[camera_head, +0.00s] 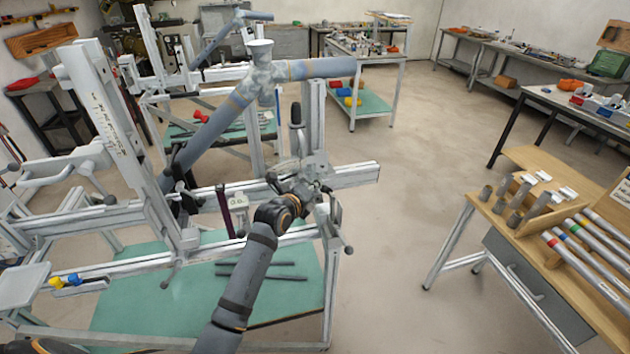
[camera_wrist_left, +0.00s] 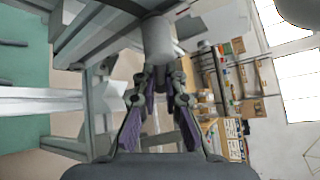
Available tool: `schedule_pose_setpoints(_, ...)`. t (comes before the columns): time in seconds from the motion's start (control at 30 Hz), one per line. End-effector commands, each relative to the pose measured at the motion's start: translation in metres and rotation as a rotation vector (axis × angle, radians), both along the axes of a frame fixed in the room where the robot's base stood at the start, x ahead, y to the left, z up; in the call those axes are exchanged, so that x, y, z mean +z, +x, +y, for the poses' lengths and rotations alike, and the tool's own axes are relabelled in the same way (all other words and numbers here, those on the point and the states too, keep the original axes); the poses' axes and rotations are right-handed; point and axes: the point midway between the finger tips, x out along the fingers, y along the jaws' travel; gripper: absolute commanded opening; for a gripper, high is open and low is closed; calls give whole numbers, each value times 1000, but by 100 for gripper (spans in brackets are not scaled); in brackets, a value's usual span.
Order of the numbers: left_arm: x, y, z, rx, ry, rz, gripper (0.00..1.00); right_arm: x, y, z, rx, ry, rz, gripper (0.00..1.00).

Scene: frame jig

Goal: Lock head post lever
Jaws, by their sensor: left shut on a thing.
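The frame jig has a pale upright head post (camera_head: 315,125) at the right end of its horizontal beam (camera_head: 350,176). My left gripper (camera_head: 308,182) is at the foot of this post, beside the beam. In the left wrist view its fingers (camera_wrist_left: 160,78) close together at the base of a grey rounded cylinder (camera_wrist_left: 158,40), which looks like the end of the head post lever. The fingers hide much of the held part, so the lever's exact angle is unclear. My right gripper is not in view.
A grey-blue bike frame (camera_head: 215,125) sits in the jig above my left arm. A dark handle (camera_head: 295,115) stands beside the head post. A wooden bench (camera_head: 500,220) with tubes stands at the right. The floor between (camera_head: 420,150) is clear.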

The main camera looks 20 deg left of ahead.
Motion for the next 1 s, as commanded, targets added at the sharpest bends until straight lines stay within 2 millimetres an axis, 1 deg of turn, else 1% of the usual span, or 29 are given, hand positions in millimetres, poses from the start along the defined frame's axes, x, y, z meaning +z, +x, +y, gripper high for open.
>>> schedule_pose_setpoints(0.03, -1, -2, -1, -2, 19, 29, 0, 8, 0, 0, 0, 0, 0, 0)
schedule_pose_setpoints(0.3, -9, -4, 2, -3, 119, 101, 0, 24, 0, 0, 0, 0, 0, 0)
schedule_pose_setpoints(0.53, -13, -5, 3, -4, 152, 124, 0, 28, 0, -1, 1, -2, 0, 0)
schedule_pose_setpoints(0.9, -16, -6, 3, -4, 156, 130, 0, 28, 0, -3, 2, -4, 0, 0)
schedule_pose_setpoints(0.93, -16, -6, 3, -4, 156, 130, 12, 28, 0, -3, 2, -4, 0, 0)
schedule_pose_setpoints(1.0, -16, -6, 3, -4, 155, 130, 21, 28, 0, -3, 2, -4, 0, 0)
